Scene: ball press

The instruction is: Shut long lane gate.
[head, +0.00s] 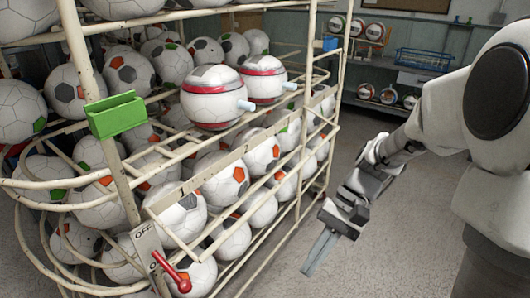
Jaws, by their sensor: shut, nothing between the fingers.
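My gripper (311,266) hangs to the right of the ball rack (313,50), pointing down over the open floor. Its fingers are together, with nothing held, and it appears apart from the rack. Inside the rack, cream rails form lanes full of white balls with orange, black and green patches. A long flat bar (216,162) crosses the front of the middle tier. I cannot tell which part is the long lane gate or whether it is open. A red lever (174,275) sits at the lower front post beside a plate (148,246) marked OFF.
Two red-banded balls (213,97) (262,79) with pale blue nozzles sit on the rack's middle tier. A green box (116,115) is on the front post and a small blue box (327,43) on a rear post. A shelf with a blue basket (424,60) stands behind. The floor right of the rack is clear.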

